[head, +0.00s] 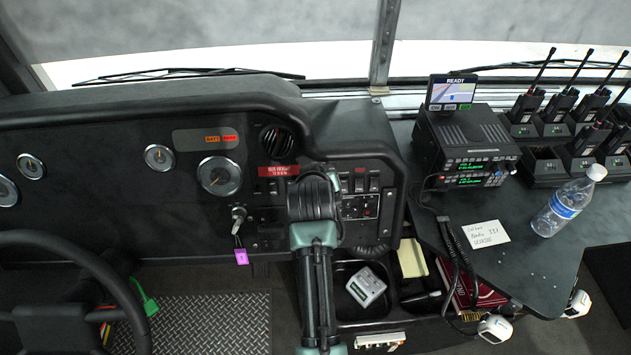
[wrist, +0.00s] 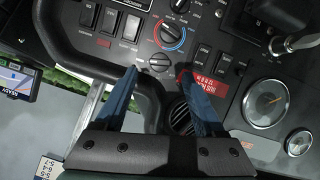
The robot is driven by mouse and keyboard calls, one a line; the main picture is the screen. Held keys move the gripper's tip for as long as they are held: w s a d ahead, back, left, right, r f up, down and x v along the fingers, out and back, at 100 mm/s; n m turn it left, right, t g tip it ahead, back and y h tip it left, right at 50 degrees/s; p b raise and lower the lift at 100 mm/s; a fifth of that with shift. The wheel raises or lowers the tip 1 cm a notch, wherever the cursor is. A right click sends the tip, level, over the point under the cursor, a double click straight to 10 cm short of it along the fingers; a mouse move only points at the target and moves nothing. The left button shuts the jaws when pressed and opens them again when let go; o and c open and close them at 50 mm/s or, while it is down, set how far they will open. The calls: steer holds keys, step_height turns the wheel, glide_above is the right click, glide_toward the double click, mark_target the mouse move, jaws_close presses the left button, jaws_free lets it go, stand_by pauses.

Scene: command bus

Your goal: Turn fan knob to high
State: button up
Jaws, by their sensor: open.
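Several round dark knobs show on the dash panel in the wrist view. One knob (wrist: 160,62) lies between my fingertips in the picture, a second knob (wrist: 170,37) with a red and blue arc lies just above it, and a third knob (wrist: 180,5) is at the top edge. I cannot read which is the fan knob or its setting. My gripper (wrist: 158,71) is open, with its two blue fingers apart and nothing held. Contact with the knob cannot be told. In the head view my arm covers part of the panel and hides the fingers.
Rocker switches (wrist: 131,27) flank the knobs. A round vent (wrist: 181,115) and a red label (wrist: 209,85) are close to the right finger. In the head view, an ignition key (head: 238,215) is left of my arm, and a radio unit (head: 468,140) and bottle (head: 565,205) stand right.

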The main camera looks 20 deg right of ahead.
steer(key=v, duration=0.8)
stand_by(0.4)
